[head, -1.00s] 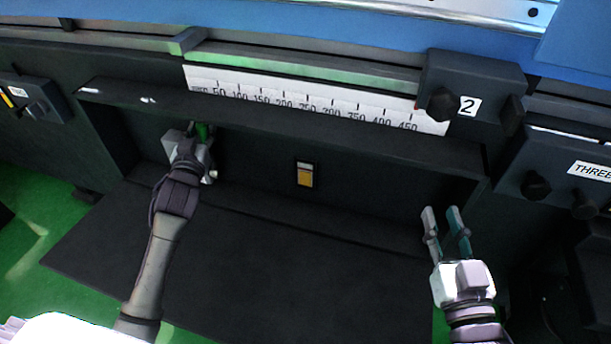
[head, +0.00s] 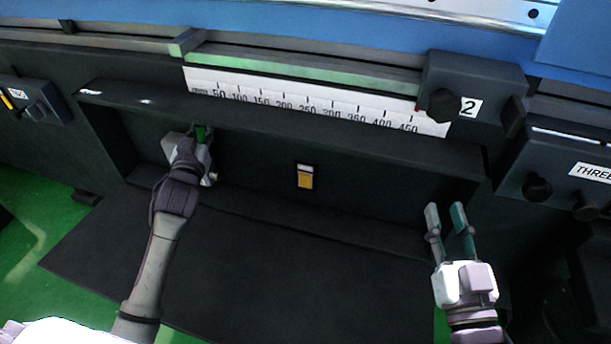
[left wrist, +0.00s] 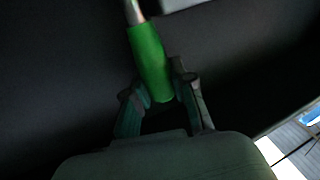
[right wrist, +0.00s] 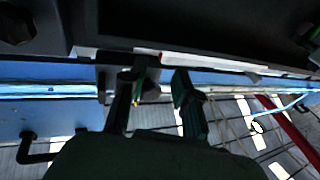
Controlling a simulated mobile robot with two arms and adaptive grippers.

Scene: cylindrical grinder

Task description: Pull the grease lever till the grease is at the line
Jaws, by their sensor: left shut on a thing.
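The grease lever has a green grip (left wrist: 152,62) on a metal rod, seen in the left wrist view. A small part of the green grip (head: 201,133) shows in the head view, in the dark recess at left. My left gripper (left wrist: 158,92) is shut on the green grip, one finger on each side of it. The grease gauge (head: 305,176) is a small window on the recess's back wall, yellow below and pale above. Its line is too small to make out. My right gripper (head: 449,222) is open and empty at the recess's right end.
A white ruler scale (head: 310,102) runs above the recess. A dark block with knob labelled 2 (head: 470,90) sits at upper right, and a panel labelled THREE (head: 560,170) stands right of it. A dark flat plate (head: 240,270) lies below the recess.

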